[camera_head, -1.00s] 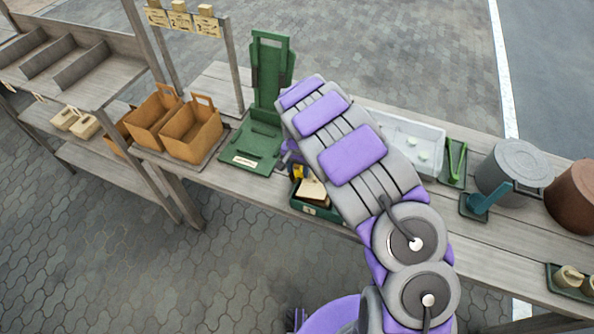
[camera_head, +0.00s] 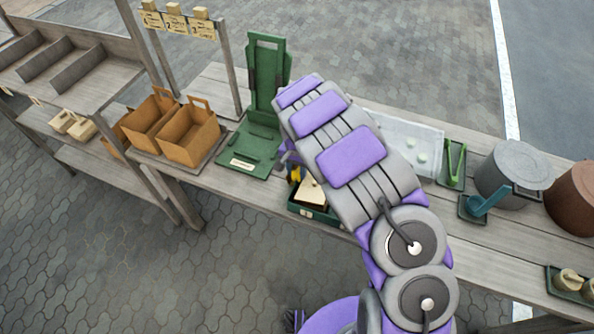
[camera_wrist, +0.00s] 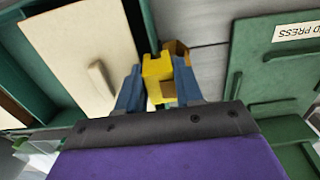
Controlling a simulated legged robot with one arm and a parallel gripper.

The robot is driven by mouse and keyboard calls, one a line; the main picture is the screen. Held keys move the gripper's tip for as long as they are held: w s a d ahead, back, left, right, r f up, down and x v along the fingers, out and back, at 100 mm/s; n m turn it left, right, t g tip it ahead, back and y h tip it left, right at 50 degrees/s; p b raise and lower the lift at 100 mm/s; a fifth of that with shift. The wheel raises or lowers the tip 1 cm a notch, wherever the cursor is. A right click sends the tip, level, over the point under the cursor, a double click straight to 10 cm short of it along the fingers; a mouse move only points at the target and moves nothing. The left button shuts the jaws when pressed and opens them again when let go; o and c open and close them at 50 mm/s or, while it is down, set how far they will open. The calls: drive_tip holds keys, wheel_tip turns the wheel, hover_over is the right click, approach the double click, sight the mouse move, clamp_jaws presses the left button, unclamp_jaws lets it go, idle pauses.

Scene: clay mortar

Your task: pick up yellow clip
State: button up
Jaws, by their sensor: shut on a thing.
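The yellow clip (camera_wrist: 158,72) is between the two blue-grey fingers of my gripper (camera_wrist: 160,90) in the wrist view. My gripper is shut on it. In the head view a small yellow part of the clip (camera_head: 294,174) shows beside my arm, above the left end of a green box (camera_head: 308,211). Most of my gripper is hidden behind my arm there. In the wrist view the green box (camera_wrist: 62,115) with its cream lid or block (camera_wrist: 85,50) lies to the left of the clip.
A green press stand (camera_head: 253,147) stands left of my gripper, and its labelled base (camera_wrist: 280,70) shows at right in the wrist view. Brown carriers (camera_head: 190,140) are farther left. A white tray (camera_head: 430,140), grey pot (camera_head: 513,172) and brown pot (camera_head: 577,200) stand to the right.

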drive_tip(key=shift+a+r, duration=0.1)
drive_tip(key=shift+r, duration=0.7)
drive_tip(key=s+d, duration=0.1)
drive_tip(key=s, duration=0.1)
drive_tip(key=s+p, duration=0.1)
drive_tip(key=s, duration=0.1)
drive_tip(key=s+d+r, duration=0.1)
drive_tip(key=shift+s+d+r, duration=0.1)
drive_tip(key=shift+s+d, duration=0.2)
drive_tip(key=shift+s, duration=0.1)
drive_tip(key=s+d+r+p, duration=0.3)
drive_tip(key=s+r+p, duration=0.1)
drive_tip(key=s, duration=0.4)
drive_tip(key=shift+s+d+r, duration=0.2)
drive_tip(key=shift+s+r, duration=0.1)
drive_tip(key=shift+r, duration=0.4)
